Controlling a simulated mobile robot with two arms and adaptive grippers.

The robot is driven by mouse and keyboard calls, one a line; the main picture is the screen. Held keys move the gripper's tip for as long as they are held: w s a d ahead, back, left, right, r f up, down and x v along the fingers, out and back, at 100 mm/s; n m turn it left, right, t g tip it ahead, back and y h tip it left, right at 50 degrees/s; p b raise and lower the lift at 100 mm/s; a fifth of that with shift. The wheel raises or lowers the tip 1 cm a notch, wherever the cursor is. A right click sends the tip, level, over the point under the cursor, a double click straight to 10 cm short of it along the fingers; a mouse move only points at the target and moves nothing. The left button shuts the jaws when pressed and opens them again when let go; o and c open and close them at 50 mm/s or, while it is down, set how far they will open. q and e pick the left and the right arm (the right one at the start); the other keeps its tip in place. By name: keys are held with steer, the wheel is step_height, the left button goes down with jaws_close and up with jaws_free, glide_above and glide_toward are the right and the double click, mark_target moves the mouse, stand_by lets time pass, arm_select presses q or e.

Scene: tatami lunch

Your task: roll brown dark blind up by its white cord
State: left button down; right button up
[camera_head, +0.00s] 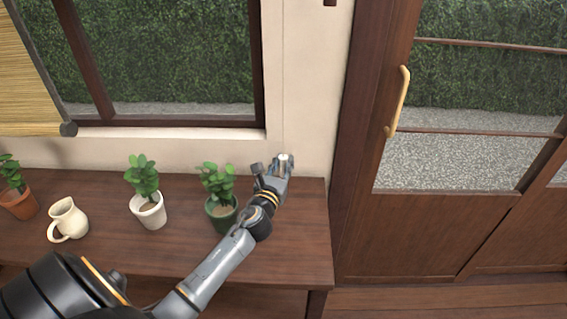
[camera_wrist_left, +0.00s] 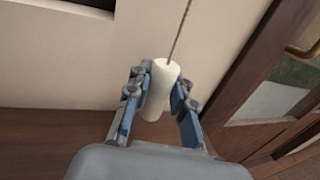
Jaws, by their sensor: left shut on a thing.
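My left gripper (camera_head: 272,168) is at the wall right of the window, above the shelf top's back right corner. It is shut on the white cord's pull (camera_head: 284,158), a white cylinder; the left wrist view shows the pull (camera_wrist_left: 158,88) between the fingers (camera_wrist_left: 160,100). The thin cord (camera_wrist_left: 182,32) runs up from it and out of view. A straw-coloured blind (camera_head: 25,85) with a dark bottom end hangs at the upper left. No dark brown blind can be made out; a small dark piece (camera_head: 330,3) shows at the top edge. My right gripper is not in view.
On the wooden shelf top (camera_head: 270,262) stand a green pot (camera_head: 222,216) close to my left arm, a white pot (camera_head: 150,212), a cream jug (camera_head: 68,220) and a terracotta pot (camera_head: 20,204). A sliding door (camera_head: 425,235) with a handle (camera_head: 398,103) is at the right.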

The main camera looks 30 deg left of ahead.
arm_select(q)
steer(key=c, duration=1.3)
jaws_free()
steer(key=shift+s+d+f, duration=0.1)
steer(key=shift+f, duration=0.4)
steer(key=shift+o, duration=0.8)
steer(key=shift+r, duration=0.2)
steer(key=v, duration=1.2)
